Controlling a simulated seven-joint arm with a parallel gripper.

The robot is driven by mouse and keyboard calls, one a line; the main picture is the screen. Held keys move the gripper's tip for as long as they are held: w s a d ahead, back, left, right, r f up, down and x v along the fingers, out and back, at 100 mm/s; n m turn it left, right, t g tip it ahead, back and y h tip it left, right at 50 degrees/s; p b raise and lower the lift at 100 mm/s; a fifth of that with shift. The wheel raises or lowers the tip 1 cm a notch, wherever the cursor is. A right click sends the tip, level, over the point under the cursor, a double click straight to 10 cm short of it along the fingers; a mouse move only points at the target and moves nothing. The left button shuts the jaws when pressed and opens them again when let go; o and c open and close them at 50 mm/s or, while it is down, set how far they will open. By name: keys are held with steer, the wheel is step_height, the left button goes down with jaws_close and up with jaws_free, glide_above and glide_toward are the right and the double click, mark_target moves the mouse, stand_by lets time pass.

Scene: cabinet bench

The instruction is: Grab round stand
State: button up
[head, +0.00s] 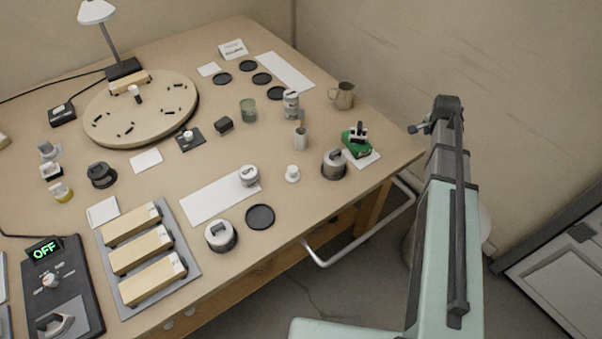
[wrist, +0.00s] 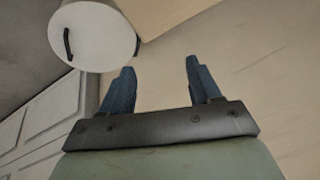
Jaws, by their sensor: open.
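The bench holds several round things, and I cannot tell for certain which one is the round stand. The largest is a flat, tan round platform (head: 110,108) at the back left in the head view, with small black pieces and a block on it. A dark round base with a knob (head: 102,175) stands in front of it. My gripper (wrist: 159,64) shows in the wrist view with its two blue fingers spread apart and nothing between them. It points at the wall and floor side, away from the bench things. I cannot make out its fingers in the head view.
A white round-topped thing with a dark handle (wrist: 95,35) is near the fingers in the wrist view. The bench (head: 310,215) has a metal rail (head: 355,235) along its front. Jars, cups, black discs and a tray of blocks (head: 196,277) crowd the bench.

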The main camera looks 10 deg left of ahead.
steer(key=a+r+n, duration=0.1)
steer(key=a+r, duration=0.2)
steer(key=a, duration=0.4)
steer(key=s+a+r+n+y, duration=0.1)
steer(key=a+r, duration=0.3)
steer(key=a, duration=0.3)
steer(key=a+r+n, duration=0.1)
steer(key=a+r, duration=0.2)
steer(key=a, duration=0.3)
steer(key=n+g+y, duration=0.1)
steer(key=n+g, duration=0.3)
steer(key=n, duration=0.4)
glide_above(293, 169)
steer(key=f, duration=0.5)
steer(key=shift+s+d, duration=0.1)
steer(key=shift+s, duration=0.1)
steer(key=shift+w+f, duration=0.15)
steer(key=shift+f, duration=1.2)
steer(key=shift+w+f, duration=0.15)
steer(key=shift+f, duration=1.2)
steer(key=shift+c, duration=0.2)
steer(key=c, duration=1.1)
